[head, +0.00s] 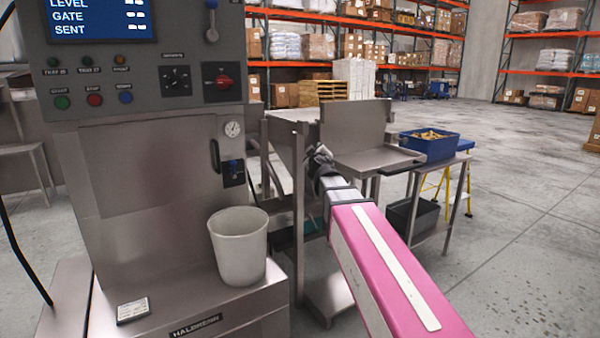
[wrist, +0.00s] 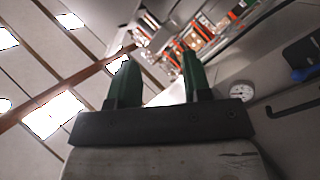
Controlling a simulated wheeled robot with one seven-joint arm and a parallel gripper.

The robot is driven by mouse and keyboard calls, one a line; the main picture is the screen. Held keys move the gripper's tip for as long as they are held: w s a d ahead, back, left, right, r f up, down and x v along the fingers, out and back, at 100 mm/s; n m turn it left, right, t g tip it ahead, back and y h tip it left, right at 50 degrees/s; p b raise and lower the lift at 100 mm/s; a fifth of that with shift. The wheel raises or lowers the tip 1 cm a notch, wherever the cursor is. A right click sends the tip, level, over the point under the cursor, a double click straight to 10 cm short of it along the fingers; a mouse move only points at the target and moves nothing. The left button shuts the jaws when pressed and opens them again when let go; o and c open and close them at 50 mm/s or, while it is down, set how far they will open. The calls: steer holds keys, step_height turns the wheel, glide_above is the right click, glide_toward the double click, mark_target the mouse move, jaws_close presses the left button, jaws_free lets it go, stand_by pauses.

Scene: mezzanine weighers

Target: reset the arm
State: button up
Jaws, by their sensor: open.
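My arm reaches from the lower right of the head view toward the middle, with a pink link and a grey wrist. Its end is beside the weigher cabinet (head: 150,165), in front of the steel stand. In the wrist view my gripper (wrist: 155,58) shows two green fingers standing apart on a dark bar. Nothing is between them; they point up toward the ceiling and shelving. The fingers cannot be made out clearly in the head view.
A white bucket (head: 238,250) and a small grey device (head: 133,310) stand on the cabinet's ledge. A steel tray (head: 365,160) is behind my wrist. A blue bin (head: 430,143) stands on a side table. Open floor (head: 530,200) lies to the right.

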steer(key=s+d+f+m+g+h, duration=0.1)
steer(key=s+d+f+m+g, duration=0.2)
steer(key=f, duration=0.5)
steer(key=s+d+f+m+g+h, duration=0.25)
steer(key=d+f, duration=0.25)
steer(key=f, duration=0.3)
steer(key=s+d+f+m+g+h, duration=0.1)
steer(key=s+d+f+g, duration=0.2)
steer(key=f, duration=0.5)
steer(key=s+d+f+m+g+y, duration=0.2)
steer(key=s+f+g+y, duration=0.2)
steer(key=s+f+g, duration=0.6)
steer(key=s+f, duration=0.8)
steer(key=shift+s+f+m, duration=0.35)
steer(key=shift+s, duration=0.05)
steer(key=shift+a, duration=0.1)
